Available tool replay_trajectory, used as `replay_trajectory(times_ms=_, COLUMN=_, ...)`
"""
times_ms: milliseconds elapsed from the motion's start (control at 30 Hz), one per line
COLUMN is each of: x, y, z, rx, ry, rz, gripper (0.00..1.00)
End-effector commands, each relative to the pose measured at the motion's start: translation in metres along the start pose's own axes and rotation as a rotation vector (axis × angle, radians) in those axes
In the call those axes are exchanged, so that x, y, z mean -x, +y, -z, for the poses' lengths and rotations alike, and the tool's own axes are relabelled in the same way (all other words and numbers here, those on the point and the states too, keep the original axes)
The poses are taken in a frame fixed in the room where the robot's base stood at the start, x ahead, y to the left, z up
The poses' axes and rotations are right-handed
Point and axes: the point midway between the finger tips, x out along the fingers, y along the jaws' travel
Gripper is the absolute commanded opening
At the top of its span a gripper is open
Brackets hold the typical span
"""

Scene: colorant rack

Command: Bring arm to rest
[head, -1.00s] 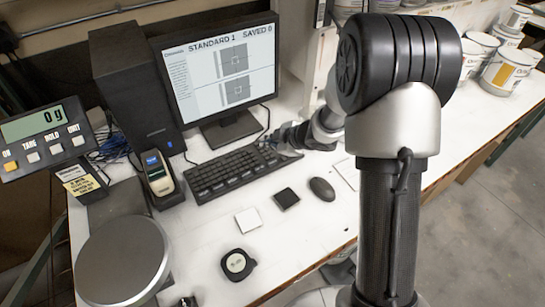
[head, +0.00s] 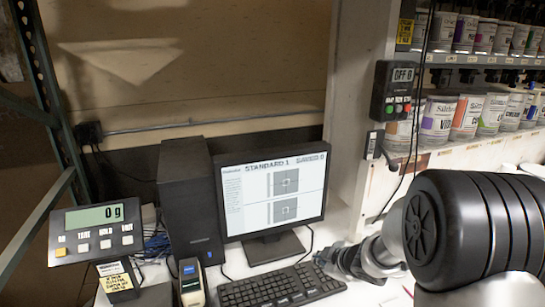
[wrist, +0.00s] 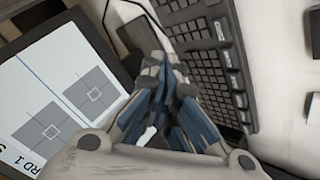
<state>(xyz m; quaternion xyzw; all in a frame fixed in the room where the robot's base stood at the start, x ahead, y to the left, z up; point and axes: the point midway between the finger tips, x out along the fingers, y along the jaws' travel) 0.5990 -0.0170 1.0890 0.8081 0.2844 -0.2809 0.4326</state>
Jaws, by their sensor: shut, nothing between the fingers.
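My gripper (head: 328,258) is over the right end of the keyboard (head: 280,287), in front of the monitor (head: 272,188). In the wrist view my gripper's fingers (wrist: 165,75) are drawn together with nothing between them. The keyboard (wrist: 212,50) is to the right of the fingers there, and the monitor (wrist: 55,90), lit with two grey squares, is to the left. My arm's large black joint fills the lower right of the head view.
A scale display (head: 98,230) reading 0 g stands at the left. A black computer tower (head: 190,195) is beside the monitor. A control box (head: 395,91) reading OFF 0 hangs on the post. Shelves of labelled cans (head: 465,118) are at the right.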

Motion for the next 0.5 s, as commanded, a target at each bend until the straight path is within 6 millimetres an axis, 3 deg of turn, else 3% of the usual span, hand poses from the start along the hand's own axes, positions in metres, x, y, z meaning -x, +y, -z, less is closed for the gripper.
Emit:
replay_trajectory(times_ms=100, x=0.056, y=0.031, z=0.002, rx=-0.111, ry=-0.114, rz=-0.118, gripper=0.00)
replay_trajectory(times_ms=233, x=0.121, y=0.038, z=-0.004, rx=-0.281, ry=-0.235, rz=-0.210, gripper=0.00)
replay_trajectory(times_ms=367, x=0.185, y=0.019, z=-0.010, rx=-0.471, ry=-0.325, rz=-0.257, gripper=0.00)
replay_trajectory(times_ms=500, x=0.244, y=-0.027, z=-0.014, rx=-0.684, ry=-0.391, rz=-0.249, gripper=0.00)
